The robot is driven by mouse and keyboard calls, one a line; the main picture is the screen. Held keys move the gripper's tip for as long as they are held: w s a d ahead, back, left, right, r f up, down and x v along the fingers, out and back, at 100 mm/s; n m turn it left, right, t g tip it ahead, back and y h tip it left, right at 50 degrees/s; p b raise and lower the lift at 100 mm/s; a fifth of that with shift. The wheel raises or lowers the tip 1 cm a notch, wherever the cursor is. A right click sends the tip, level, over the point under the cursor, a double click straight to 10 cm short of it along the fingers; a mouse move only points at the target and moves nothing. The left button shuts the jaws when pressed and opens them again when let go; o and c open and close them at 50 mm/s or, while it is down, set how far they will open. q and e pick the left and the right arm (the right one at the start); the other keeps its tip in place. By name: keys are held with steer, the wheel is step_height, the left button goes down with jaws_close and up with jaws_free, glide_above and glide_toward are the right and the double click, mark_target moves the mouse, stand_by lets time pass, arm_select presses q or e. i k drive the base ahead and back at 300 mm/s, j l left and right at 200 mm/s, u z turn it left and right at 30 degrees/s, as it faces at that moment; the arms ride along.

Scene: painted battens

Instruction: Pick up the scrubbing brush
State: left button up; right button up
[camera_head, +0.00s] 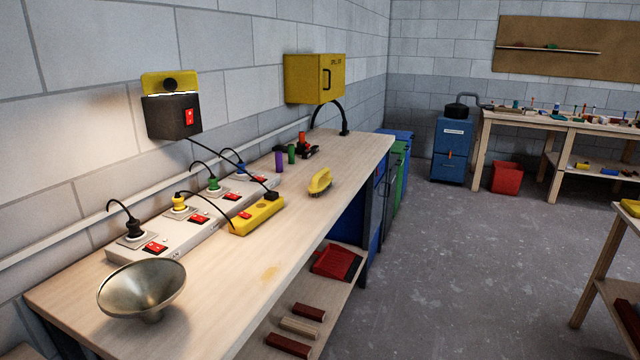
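A yellow object with an arched handle, which looks like the scrubbing brush (320,181), sits on the wooden workbench (300,222) in the head view. It stands near the bench's right edge, past the yellow power block, with clear bench top around it. Its underside is too small to make out clearly. Neither of my grippers is in view.
A metal bowl (142,288), a white power strip (190,222) with plugs and a yellow power block (257,215) are on the bench. Small coloured cylinders (291,154) stand behind the brush. A lower shelf (330,290) holds a red dustpan (337,262). The floor to the right is open.

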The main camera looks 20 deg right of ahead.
mark_target(320, 181)
steer(key=i+l+u, duration=0.15)
steer(key=l+u, duration=0.15)
steer(key=u, duration=0.15)
steer(key=i+l+u, duration=0.1)
steer(key=l+u, duration=0.35)
steer(key=j, duration=0.1)
